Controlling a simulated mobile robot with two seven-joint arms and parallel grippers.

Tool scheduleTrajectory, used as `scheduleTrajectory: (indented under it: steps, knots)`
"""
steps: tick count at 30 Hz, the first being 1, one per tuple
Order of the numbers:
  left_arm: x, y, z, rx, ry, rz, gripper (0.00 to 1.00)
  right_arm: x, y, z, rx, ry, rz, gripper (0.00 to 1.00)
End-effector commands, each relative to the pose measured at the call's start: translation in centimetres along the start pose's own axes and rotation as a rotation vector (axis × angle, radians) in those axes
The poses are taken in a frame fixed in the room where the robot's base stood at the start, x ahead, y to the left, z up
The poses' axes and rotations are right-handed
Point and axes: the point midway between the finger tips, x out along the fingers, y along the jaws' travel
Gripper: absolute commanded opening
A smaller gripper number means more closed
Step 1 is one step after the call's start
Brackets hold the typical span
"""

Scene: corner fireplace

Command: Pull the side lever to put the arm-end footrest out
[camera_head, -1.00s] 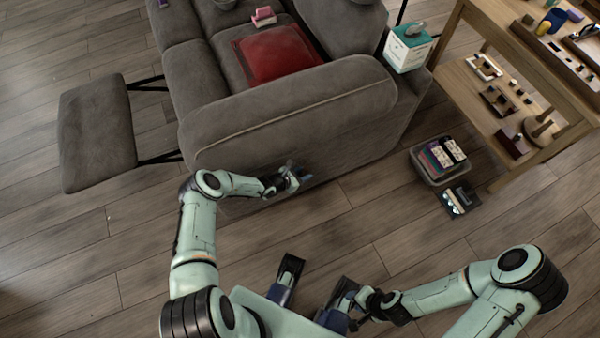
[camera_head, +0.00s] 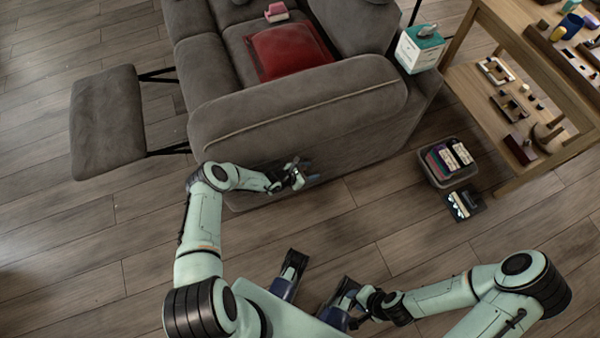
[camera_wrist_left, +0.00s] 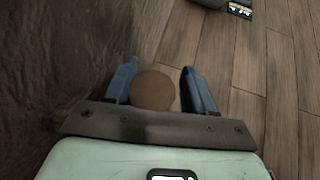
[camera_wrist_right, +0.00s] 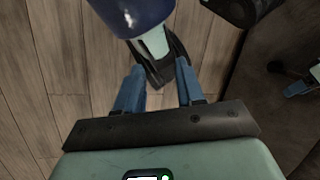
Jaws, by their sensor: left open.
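The grey sofa (camera_head: 300,105) stands with its near arm toward me. The arm-end footrest (camera_head: 107,122) sticks out to the left on two dark struts. My left gripper (camera_head: 303,172) is low beside the outer face of the sofa arm. In the left wrist view the left gripper (camera_wrist_left: 160,85) is open, with a round brown knob (camera_wrist_left: 153,90), apparently the side lever's end, between its blue fingers. The rest of the lever is hidden. My right gripper (camera_wrist_right: 158,85) is open, close to my own body, with no task object between its fingers.
A wooden shelf table (camera_head: 465,90) with small items stands at the right. A grey bin (camera_head: 437,180) and a dark item (camera_head: 464,206) lie on the floor before it. Front floor is clear.

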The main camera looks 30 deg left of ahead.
Motion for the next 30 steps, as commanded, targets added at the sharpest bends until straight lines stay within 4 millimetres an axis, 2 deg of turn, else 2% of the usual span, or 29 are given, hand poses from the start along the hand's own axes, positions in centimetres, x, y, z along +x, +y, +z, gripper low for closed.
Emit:
scheduleTrajectory:
  steps: [7, 15, 21, 30]
  knots:
    - [-5.3, 0.1, 0.7, -0.001, -0.003, 0.001, 0.54, -2.4, -0.4, 1.1, 0.003, -0.031, 0.007, 0.38]
    - [-10.7, 0.0, 0.2, -0.001, 0.001, 0.0, 0.54, -3.4, -0.5, 1.9, 0.005, -0.057, 0.012, 0.38]
    - [-12.5, -0.1, 0.0, -0.001, 0.003, -0.001, 0.54, -3.5, -0.5, 2.0, 0.006, -0.062, 0.013, 0.38]
    - [-12.7, 0.0, 0.1, 0.001, -0.001, 0.001, 0.54, -3.5, -0.5, 2.1, 0.006, -0.063, 0.014, 0.38]
